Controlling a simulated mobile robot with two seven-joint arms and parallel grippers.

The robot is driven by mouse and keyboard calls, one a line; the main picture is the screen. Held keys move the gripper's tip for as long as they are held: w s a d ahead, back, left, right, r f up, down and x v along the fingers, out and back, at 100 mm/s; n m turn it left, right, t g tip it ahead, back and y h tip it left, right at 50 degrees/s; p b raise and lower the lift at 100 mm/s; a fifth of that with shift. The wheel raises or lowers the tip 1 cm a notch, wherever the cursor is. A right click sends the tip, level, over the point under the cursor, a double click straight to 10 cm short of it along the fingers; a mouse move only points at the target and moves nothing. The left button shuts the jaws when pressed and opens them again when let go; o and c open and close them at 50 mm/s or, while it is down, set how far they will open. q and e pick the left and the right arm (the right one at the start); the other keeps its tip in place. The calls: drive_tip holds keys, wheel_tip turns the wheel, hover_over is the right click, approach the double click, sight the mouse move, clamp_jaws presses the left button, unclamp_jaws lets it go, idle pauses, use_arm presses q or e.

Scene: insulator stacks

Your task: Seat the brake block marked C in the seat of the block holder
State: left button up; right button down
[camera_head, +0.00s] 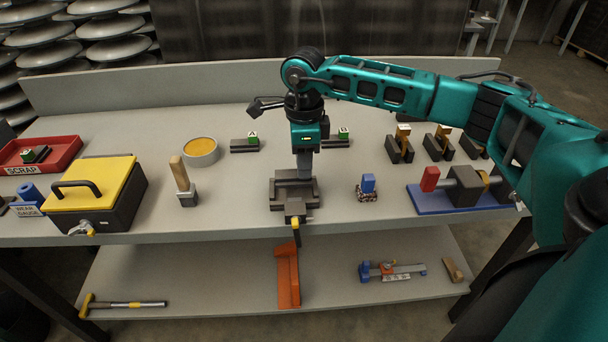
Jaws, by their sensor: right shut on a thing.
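The block holder (293,201), a dark clamp-like fixture with a yellow-tipped lever, stands at the middle of the bench's front edge. My right gripper (304,178) points straight down over the holder's right half, its fingertips low at the seat. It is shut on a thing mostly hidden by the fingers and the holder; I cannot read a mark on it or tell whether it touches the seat. My left gripper is out of view.
To the left are a red scrap tray (62,157), a yellow-lidded box (93,182), a round tin (201,158) and a wooden-handled tool (183,180). To the right are a blue-topped piece (367,186), a blue-based fixture (463,191) and several dark blocks with brown parts (400,147).

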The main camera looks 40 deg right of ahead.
drive_tip(key=shift+f, duration=1.85)
drive_tip(key=shift+f, duration=0.15)
drive_tip(key=c, duration=0.9)
unclamp_jaws()
